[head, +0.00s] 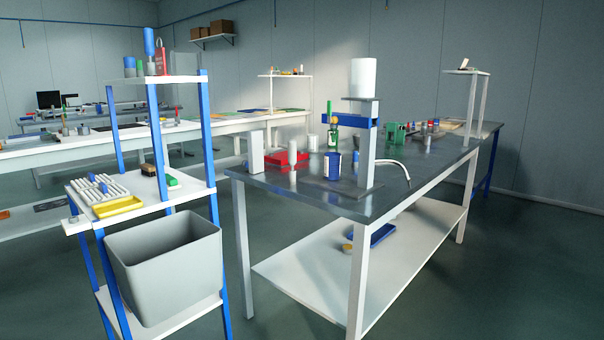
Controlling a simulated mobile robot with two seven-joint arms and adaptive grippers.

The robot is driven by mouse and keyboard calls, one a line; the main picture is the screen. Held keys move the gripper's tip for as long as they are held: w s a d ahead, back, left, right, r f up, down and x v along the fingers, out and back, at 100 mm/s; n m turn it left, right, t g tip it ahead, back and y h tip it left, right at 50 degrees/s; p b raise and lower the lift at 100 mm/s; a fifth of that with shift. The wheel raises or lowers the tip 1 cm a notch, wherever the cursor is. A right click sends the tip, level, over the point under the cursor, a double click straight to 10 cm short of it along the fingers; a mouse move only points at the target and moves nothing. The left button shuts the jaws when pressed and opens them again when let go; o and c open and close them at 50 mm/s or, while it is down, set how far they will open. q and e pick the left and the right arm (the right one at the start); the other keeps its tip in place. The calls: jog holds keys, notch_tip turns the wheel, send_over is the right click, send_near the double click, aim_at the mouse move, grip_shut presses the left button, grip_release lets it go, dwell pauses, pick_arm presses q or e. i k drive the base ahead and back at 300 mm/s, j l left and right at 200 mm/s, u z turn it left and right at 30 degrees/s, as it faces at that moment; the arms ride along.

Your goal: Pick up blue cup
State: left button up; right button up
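A small dark blue cup-like container (332,166) stands upright on the dark tabletop (322,191), close to the table's near edge. It is just left of a tall white post and seems to be apart from it. It is small in the view, and I cannot see into it. A taller blue cylinder (149,42) stands on the upper shelf at the left; I cannot tell whether it is a cup. Neither of my grippers is in view.
The white post (365,150) with a blue bracket rises from the tabletop. A red block (288,158) and a white upright box (256,152) are left of the container. Floor is open at the lower right.

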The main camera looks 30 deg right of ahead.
aim_at(332, 160)
jog(key=i+l+z, duration=0.75)
jog(key=i, duration=0.25)
